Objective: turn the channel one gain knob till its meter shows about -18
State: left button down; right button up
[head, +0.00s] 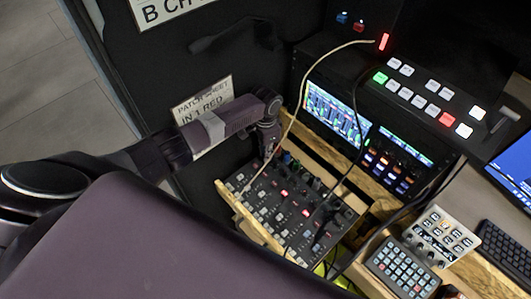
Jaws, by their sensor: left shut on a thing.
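The audio mixer (296,214) lies in a wooden-edged bay, with rows of small knobs and a few lit red buttons. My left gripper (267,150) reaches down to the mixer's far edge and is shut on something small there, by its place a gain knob. The fingers hide the knob, and I cannot read its label or pointer. A lit screen (338,113) behind the mixer shows blue and green panels that may hold the meters; their figures are too small to read. My right gripper is not in view.
A pale cable (292,125) runs close beside my left gripper down to the mixer. A dark cable (357,110) crosses the screen's right side. A video switcher (428,97) with lit buttons stands behind. A sheet reads "IN 1 RED" (203,101).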

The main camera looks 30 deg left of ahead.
pick_arm(q)
jog(key=shift+s+f+m, duration=0.1)
jog(key=shift+m, duration=1.4)
jog(key=c, duration=2)
grip_release()
jog(key=shift+o, duration=0.2)
jog(key=shift+r, duration=0.65)
notch_tip(320, 180, up, 11)
jog(key=shift+f, duration=0.2)
